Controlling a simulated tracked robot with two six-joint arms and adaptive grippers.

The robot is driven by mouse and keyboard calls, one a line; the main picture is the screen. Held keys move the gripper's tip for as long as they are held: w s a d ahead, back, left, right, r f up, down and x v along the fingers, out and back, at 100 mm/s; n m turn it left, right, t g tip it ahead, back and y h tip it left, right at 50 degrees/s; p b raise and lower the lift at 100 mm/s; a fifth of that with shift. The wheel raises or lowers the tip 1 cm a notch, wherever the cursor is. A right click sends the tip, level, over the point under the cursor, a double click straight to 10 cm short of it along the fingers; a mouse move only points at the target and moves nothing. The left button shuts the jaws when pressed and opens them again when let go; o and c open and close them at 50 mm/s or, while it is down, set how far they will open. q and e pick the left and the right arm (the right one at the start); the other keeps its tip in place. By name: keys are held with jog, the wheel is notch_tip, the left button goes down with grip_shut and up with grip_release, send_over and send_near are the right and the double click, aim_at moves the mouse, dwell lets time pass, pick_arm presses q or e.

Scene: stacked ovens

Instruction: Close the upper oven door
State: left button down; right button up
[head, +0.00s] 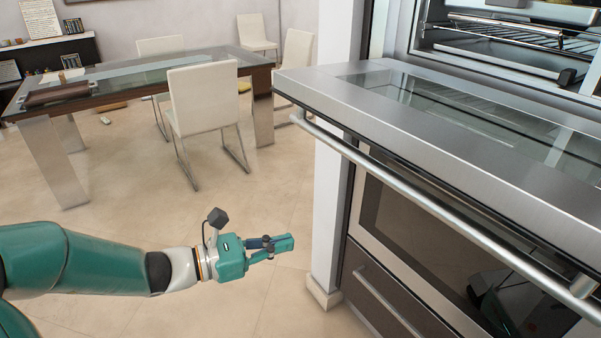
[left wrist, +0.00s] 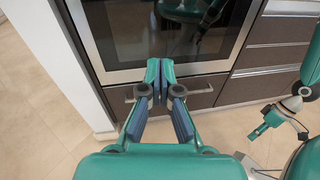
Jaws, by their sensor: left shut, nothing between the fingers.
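The upper oven door (head: 490,150) is folded down flat and open in the head view, with its glass panel facing up. Its long steel handle (head: 430,205) runs along the front edge. My left gripper (head: 288,243) is shut and empty, in front of the oven and below the open door, apart from it. In the left wrist view its fingertips (left wrist: 160,80) meet in front of the lower oven door (left wrist: 120,50). My right gripper (left wrist: 258,133) shows small at the right of the left wrist view; its jaws are too small to judge.
The upper oven cavity with a wire rack (head: 515,36) is exposed behind the door. A drawer (head: 385,295) is below the lower oven. A white wall post (head: 330,170) stands at the oven's left. A glass table (head: 140,72) and white chairs (head: 205,100) stand further back.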

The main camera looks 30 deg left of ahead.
aim_at(321, 135)
pick_arm(q)
jog(key=a+r+n+t+p, duration=0.1)
jog(key=a+r+t, duration=0.1)
jog(key=r, duration=0.5)
jog(key=a+r+n+t+p, duration=0.1)
jog(key=a+r+t+p, duration=0.15)
jog(key=r, duration=0.55)
jog(key=shift+y, duration=0.3)
jog(key=x, duration=0.9)
jog(key=shift+w+d+p, duration=0.1)
jog(key=shift+w+p, duration=0.25)
notch_tip(321, 135, up, 4)
jog(key=shift+w+f+p, duration=0.1)
jog(key=shift+w+p, duration=0.05)
jog(key=shift+p, duration=0.65)
pick_arm(e)
notch_tip(321, 135, up, 8)
jog(key=shift+f, duration=0.2)
